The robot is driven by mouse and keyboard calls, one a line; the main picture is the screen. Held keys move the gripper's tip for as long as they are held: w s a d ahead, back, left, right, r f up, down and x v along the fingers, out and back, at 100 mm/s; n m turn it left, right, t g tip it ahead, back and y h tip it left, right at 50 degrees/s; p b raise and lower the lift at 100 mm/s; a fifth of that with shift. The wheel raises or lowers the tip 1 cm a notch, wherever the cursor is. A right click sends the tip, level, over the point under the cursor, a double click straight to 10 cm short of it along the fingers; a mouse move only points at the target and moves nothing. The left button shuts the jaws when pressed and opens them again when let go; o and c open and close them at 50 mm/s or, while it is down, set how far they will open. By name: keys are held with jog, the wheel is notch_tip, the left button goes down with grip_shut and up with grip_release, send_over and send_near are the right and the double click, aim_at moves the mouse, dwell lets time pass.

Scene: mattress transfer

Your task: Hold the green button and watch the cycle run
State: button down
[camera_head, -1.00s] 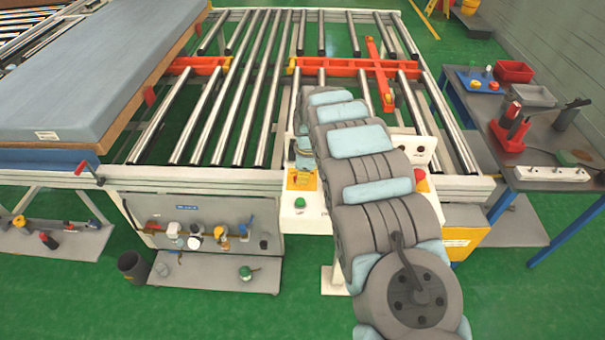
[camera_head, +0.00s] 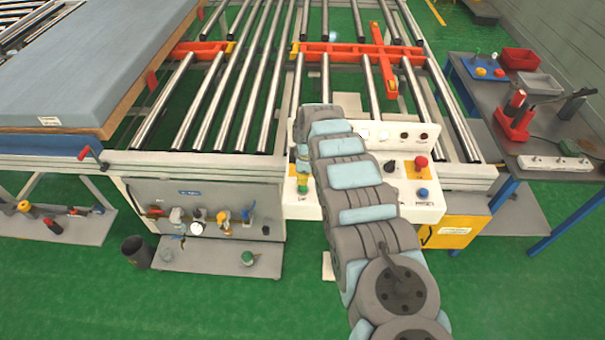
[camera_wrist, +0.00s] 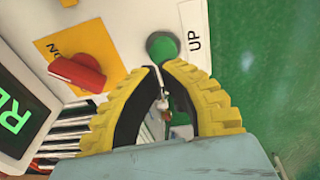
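The green button (camera_head: 302,190) is at the left of the white control panel (camera_head: 421,210). In the wrist view the green button (camera_wrist: 163,46) is round, beside an "UP" label. My gripper (camera_wrist: 160,67) has its yellow fingers curved together with the tips meeting at the button's lower edge; I cannot tell whether they press it. In the head view my gripper (camera_head: 302,178) is just above the button, partly hidden by my arm. A grey-blue mattress (camera_head: 85,60) lies on the left, beside the roller conveyor (camera_head: 210,100).
A red knob (camera_wrist: 78,72) on a yellow plate is left of the button. A red button (camera_head: 421,162) and a blue button (camera_head: 422,193) are at the panel's right. Orange-red bars (camera_head: 345,47) cross the rollers. A cluttered table (camera_head: 545,145) stands right.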

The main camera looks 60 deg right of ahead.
aim_at(303, 188)
jog(key=shift+w+f+b, duration=0.2)
jog(key=shift+f+b, duration=0.3)
jog(key=shift+f, duration=0.4)
jog(key=shift+d+f, duration=0.1)
jog(key=shift+f, duration=0.2)
